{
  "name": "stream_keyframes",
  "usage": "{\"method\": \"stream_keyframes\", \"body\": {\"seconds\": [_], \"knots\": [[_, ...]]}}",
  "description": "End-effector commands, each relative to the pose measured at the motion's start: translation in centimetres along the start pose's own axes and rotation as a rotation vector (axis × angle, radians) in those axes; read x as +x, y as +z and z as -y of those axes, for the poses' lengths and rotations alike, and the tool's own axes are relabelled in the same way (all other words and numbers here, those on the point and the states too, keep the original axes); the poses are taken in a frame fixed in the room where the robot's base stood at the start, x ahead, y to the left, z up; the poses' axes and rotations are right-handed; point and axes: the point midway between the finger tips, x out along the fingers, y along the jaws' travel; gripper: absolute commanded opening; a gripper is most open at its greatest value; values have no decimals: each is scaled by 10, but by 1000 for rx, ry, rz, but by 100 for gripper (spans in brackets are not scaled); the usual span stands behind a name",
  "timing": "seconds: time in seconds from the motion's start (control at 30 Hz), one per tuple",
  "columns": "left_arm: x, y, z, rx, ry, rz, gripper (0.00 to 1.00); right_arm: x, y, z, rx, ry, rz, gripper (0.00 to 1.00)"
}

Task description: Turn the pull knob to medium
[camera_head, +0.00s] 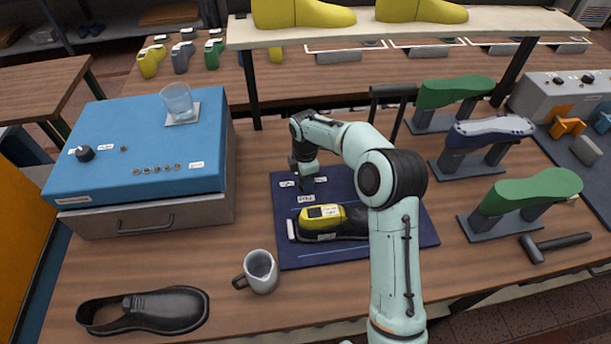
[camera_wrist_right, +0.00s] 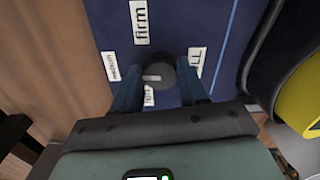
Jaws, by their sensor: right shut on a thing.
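The pull knob (camera_wrist_right: 162,72) is a dark round knob on the blue board (camera_head: 287,250). In the right wrist view it sits between the two fingers of my right gripper (camera_wrist_right: 160,84), which is shut on it. A short white mark shows on the knob's left side, towards the "medium" label (camera_wrist_right: 111,66). The "firm" label (camera_wrist_right: 140,22) is above, the "PULL" label (camera_wrist_right: 195,62) is right, and a partly hidden label (camera_wrist_right: 149,95) is below. In the head view my right gripper (camera_head: 302,183) covers the knob. My left gripper is not in view.
A black shoe with a yellow last (camera_head: 322,212) lies on the board, close to my right gripper. A grey mug (camera_head: 261,270) and a black shoe (camera_head: 150,310) stand front left. A blue-topped box (camera_head: 135,150) is left; green lasts (camera_head: 530,190) stand right.

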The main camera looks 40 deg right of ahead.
Motion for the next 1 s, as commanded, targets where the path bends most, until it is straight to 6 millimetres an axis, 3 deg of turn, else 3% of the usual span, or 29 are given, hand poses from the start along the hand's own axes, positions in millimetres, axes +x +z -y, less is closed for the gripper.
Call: {"method": "stream_keyframes", "body": {"seconds": [0.63, 0.67, 0.7, 1.0], "knots": [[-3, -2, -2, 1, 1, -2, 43, 0, 0, -1, -46, 3, -1, 12], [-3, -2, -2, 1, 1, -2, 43, 0, 0, -1, -46, 3, -1, 52], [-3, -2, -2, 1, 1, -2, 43, 0, 0, -1, -46, 3, -1, 65], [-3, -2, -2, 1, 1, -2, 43, -1, 0, 0, -45, 2, 0, 68]]}}
